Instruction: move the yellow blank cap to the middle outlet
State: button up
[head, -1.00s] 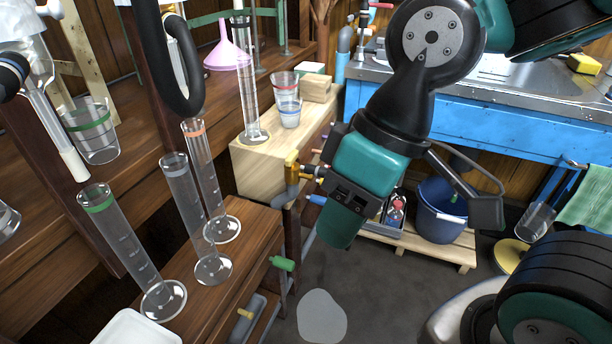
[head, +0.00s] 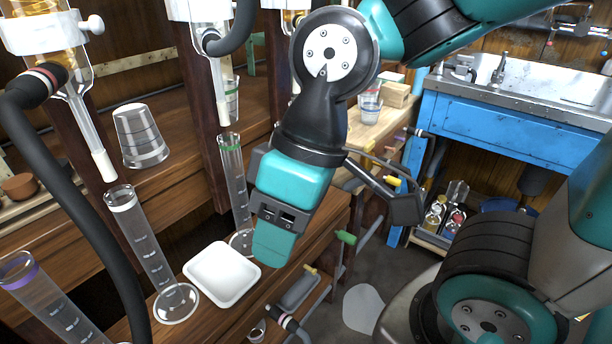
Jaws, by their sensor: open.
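My gripper (head: 272,245) points down over the front edge of the wooden bench, in the middle of the head view; it is open. Its fingertips are largely hidden behind its teal body, and nothing shows held in it. A small yellow piece (head: 310,269) sits low at the bench front, right of and below my gripper. Another yellow piece (head: 391,181) shows farther back, partly behind my arm's black bracket. I cannot tell which is the blank cap. A green piece (head: 346,237) lies between them along the piping. I cannot make out which outlet is the middle one.
A white tray (head: 222,274) lies on the bench left of my gripper. Tall glass cylinders (head: 150,245) stand close by. A thick black hose (head: 75,200) crosses the left side. A black hose end (head: 285,322) sits low front. Floor (head: 385,270) is open to the right.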

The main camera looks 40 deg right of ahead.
aim_at(392, 181)
jog(key=u, duration=1.55)
jog(key=k, duration=1.85)
jog(key=z, duration=2.1)
jog(key=i, duration=0.5)
